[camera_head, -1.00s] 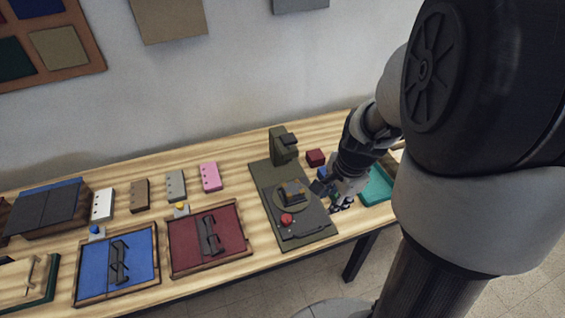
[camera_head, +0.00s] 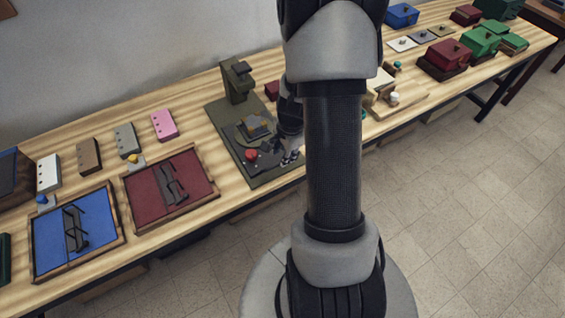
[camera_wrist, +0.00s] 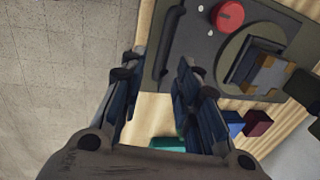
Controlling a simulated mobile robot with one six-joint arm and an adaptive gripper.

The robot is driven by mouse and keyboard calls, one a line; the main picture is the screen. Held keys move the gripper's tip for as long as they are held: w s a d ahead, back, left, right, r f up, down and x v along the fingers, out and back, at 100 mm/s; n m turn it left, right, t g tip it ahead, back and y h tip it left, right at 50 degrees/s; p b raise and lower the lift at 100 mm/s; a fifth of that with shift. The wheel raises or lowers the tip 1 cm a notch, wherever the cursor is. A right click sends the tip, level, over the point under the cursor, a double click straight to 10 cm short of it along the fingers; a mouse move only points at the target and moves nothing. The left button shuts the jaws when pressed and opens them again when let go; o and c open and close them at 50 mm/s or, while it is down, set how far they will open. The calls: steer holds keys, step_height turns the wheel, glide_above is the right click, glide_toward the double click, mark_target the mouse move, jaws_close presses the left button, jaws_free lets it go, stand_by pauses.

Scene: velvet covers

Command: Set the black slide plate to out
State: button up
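An olive-green device base (camera_head: 222,118) with an upright column stands on the table. On it are a red knob (camera_head: 251,155), also in the wrist view (camera_wrist: 228,15), and a round platform. A black plate (camera_wrist: 240,62) with a grey-tan block (camera_wrist: 275,75) on it lies on the platform; I take it to be the slide plate. A dark bar handle (camera_wrist: 171,40) sits near the base's edge. My gripper (camera_wrist: 158,68) is open and empty, its fingers at the base's edge, apart from the plate. In the head view, my arm partly hides the base's right side.
A dark red block (camera_wrist: 258,122) and a blue block (camera_wrist: 232,122) stand beside the base, near a teal tray (camera_wrist: 167,143). A red tray (camera_head: 140,190) and a blue tray (camera_head: 50,250) lie left of it. Open floor (camera_head: 470,190) lies in front of the table.

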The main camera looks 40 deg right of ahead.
steer(key=shift+w+f+b, duration=0.25)
steer(key=shift+f+b, duration=0.2)
steer(key=shift+f, duration=0.7)
steer(key=shift+w+f+b, duration=0.2)
steer(key=shift+f+b, duration=0.2)
steer(key=shift+f, duration=0.75)
jaws_close()
